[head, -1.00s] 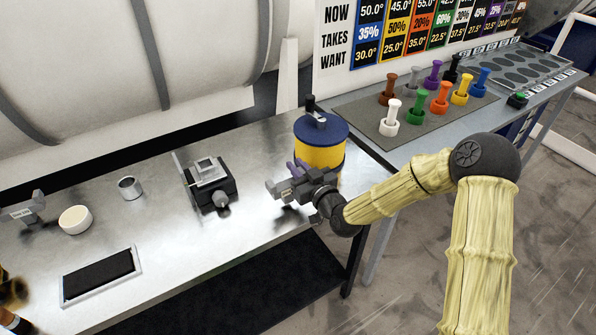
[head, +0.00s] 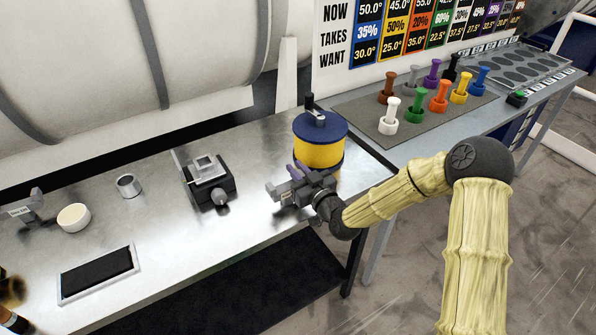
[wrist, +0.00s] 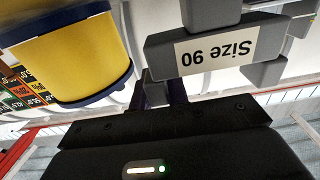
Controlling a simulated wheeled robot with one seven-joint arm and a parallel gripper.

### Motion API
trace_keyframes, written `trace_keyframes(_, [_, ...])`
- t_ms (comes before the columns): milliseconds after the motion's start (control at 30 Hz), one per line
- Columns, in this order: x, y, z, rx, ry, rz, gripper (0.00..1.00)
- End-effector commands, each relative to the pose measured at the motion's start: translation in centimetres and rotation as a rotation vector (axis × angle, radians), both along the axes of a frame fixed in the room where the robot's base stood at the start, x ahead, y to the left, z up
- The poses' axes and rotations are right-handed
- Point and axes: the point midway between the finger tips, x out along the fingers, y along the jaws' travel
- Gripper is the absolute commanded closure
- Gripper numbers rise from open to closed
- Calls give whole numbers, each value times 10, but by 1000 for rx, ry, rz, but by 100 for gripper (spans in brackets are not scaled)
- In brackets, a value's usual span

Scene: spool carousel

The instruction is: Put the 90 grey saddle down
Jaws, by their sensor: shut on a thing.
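The grey saddle (wrist: 225,48) fills the upper right of the wrist view, with a white label reading "Size 90" upside down. In the head view the saddle (head: 278,192) shows as a small grey block at my gripper's tip. My gripper (head: 294,180) is shut on it, low over the right end of the metal bench (head: 255,250). The purple-tinted fingers (wrist: 165,92) show just below the saddle in the wrist view. I cannot tell whether the saddle touches the bench top.
A yellow drum with a blue lid (head: 320,150) stands just behind my gripper. A black clamp device (head: 208,184), a metal cup (head: 128,186), a cream bowl (head: 74,218) and another grey piece (head: 24,208) stand to the left. A dark-padded tray (head: 97,274) lies in front.

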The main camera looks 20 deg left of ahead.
Motion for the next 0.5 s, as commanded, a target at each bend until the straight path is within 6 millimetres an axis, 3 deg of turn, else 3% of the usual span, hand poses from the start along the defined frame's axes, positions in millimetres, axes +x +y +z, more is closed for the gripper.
trace_keyframes(33, [-1,-2,-14,-17,21,0,100])
trace_keyframes(67, [-2,-2,-14,-17,23,0,82])
trace_keyframes(167, [-2,-2,-15,-18,23,0,62])
trace_keyframes(500, [-2,-1,-11,-14,17,1,62])
